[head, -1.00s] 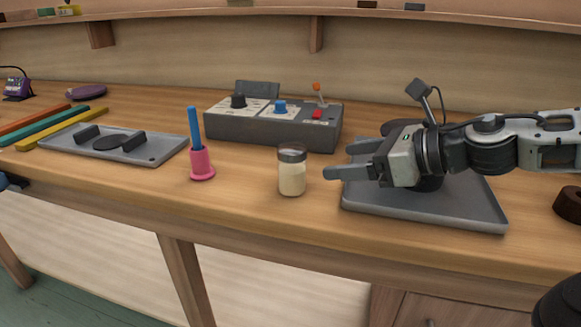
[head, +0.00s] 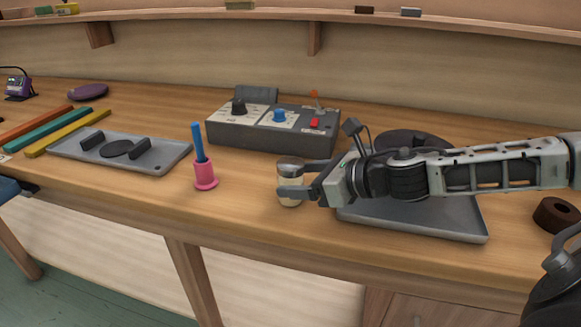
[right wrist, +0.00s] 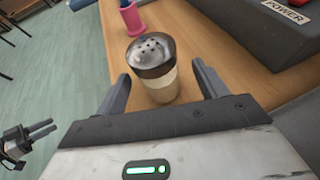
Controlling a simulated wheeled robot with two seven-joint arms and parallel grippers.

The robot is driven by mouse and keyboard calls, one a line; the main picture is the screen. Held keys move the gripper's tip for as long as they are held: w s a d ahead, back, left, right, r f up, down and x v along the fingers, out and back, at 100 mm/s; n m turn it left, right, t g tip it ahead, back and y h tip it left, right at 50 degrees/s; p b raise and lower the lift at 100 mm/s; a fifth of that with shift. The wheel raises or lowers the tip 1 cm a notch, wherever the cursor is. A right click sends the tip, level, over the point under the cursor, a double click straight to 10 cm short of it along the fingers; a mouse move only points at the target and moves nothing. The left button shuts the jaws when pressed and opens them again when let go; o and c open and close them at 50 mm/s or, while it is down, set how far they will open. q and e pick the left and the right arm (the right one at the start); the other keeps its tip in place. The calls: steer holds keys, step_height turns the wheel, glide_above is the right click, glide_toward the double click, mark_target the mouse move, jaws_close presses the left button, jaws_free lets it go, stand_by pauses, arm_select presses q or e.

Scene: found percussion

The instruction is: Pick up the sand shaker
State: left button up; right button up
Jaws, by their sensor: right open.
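The sand shaker (head: 289,179) is a small clear jar of pale sand with a grey metal lid. It stands upright on the wooden bench. In the right wrist view, the shaker (right wrist: 152,55) shows its holed lid and lies between the spread fingers. My right gripper (head: 293,178) is open around it, one finger on its far side and one across its front. In the right wrist view, gaps show between the right gripper (right wrist: 160,77) fingers and the jar. My left gripper (right wrist: 42,132) shows small at the lower left there, fingers apart and empty.
A pink holder (head: 205,176) with a blue stick stands left of the shaker. A grey control box (head: 265,138) is behind it. A grey tray (head: 420,220) lies under my right arm. The bench's front edge is close to the shaker.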

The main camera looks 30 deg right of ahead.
steer(key=shift+w+a+r+p, duration=0.25)
steer(key=shift+w+a+p, duration=0.05)
steer(key=shift+p, duration=0.25)
steer(key=shift+w+f, duration=0.25)
steer(key=shift+w, duration=0.15)
steer(key=shift+w+a+f+p, duration=0.2)
steer(key=shift+w+f+p, duration=0.05)
steer(key=shift+p, duration=0.2)
arm_select(q)
steer(key=shift+s+a+r+m, duration=0.1)
steer(key=shift+a+r+m, duration=0.2)
arm_select(e)
steer(key=shift+w+a+f, duration=0.15)
steer(key=shift+f, duration=0.15)
steer(key=c, duration=1.2)
steer(key=shift+r, duration=0.1)
